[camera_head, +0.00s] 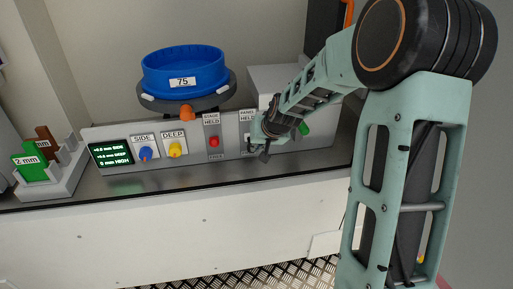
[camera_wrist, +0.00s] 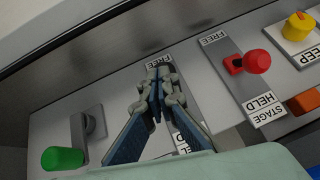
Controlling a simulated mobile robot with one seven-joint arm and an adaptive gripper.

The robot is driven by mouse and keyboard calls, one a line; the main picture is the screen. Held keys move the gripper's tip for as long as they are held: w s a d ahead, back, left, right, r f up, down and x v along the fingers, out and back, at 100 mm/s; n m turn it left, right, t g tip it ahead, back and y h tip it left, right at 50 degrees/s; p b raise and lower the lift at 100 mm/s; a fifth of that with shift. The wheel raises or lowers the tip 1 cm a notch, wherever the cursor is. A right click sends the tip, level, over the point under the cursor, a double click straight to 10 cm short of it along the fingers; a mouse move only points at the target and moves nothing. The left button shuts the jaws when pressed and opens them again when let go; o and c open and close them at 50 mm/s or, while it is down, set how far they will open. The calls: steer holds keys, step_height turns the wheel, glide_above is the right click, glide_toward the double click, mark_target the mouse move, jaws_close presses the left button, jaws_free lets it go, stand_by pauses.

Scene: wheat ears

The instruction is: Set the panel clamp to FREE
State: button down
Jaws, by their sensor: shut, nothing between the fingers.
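The panel clamp shows as a light slotted plate. Its PANEL HELD label (camera_head: 247,115) is at its upper end in the head view, and its FREE label (camera_wrist: 158,61) shows at the far end in the wrist view. My gripper (camera_wrist: 160,70) is shut and empty, with its fingertips over the plate close to the FREE label. It also shows in front of the panel in the head view (camera_head: 264,150). The clamp's lever or knob is hidden behind my gripper, so I cannot tell its position or whether my fingers touch it.
The stage clamp's red knob (camera_wrist: 257,61) stands beside the panel clamp. A green knob (camera_wrist: 62,158) is on the other side. Yellow (camera_head: 175,150) and blue (camera_head: 145,153) knobs and a display (camera_head: 112,155) lie left. A blue bowl (camera_head: 183,72) stands behind the panel.

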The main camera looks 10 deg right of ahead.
steer(key=shift+s+f+b, duration=0.15)
steer(key=shift+f+b, duration=1.7)
steer(key=shift+f, duration=0.7)
